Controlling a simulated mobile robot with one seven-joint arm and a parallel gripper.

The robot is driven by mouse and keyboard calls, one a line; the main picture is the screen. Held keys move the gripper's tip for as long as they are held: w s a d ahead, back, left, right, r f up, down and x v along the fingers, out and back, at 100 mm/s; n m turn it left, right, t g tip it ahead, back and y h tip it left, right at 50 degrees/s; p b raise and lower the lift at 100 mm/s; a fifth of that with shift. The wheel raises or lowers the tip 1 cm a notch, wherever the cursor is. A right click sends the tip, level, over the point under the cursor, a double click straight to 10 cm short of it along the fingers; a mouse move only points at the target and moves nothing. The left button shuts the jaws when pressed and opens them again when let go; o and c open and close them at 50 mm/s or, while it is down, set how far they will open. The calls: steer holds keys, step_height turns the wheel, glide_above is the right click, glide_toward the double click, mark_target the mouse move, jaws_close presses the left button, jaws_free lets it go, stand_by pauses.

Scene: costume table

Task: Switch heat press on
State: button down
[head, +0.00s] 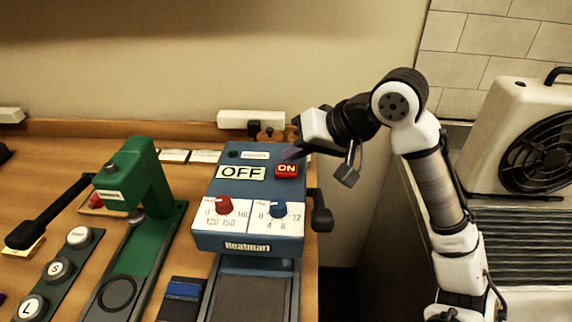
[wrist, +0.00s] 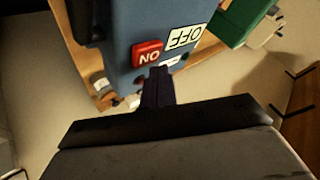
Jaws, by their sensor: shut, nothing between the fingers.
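The heat press (head: 249,244) is a blue box labelled Heatman, with a red knob (head: 224,206) and a blue knob (head: 278,211) on its white dial panel. Its display (head: 240,172) reads OFF, and a red ON button (head: 287,170) sits to the right of it. In the wrist view, the shut fingertips (wrist: 160,70) are close beside the red ON button (wrist: 147,54) and the OFF display (wrist: 185,38). I cannot tell whether they touch the press.
A green press (head: 140,180) with a black lever stands to the left on the wooden table (head: 195,205). Round pads marked S and L (head: 58,269) lie farther left. A white power strip (head: 250,122) is behind. A fan (head: 530,140) stands at the right beyond the table edge.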

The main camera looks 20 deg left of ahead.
mark_target(296, 169)
step_height(296, 169, up, 6)
steer(key=p, duration=0.5)
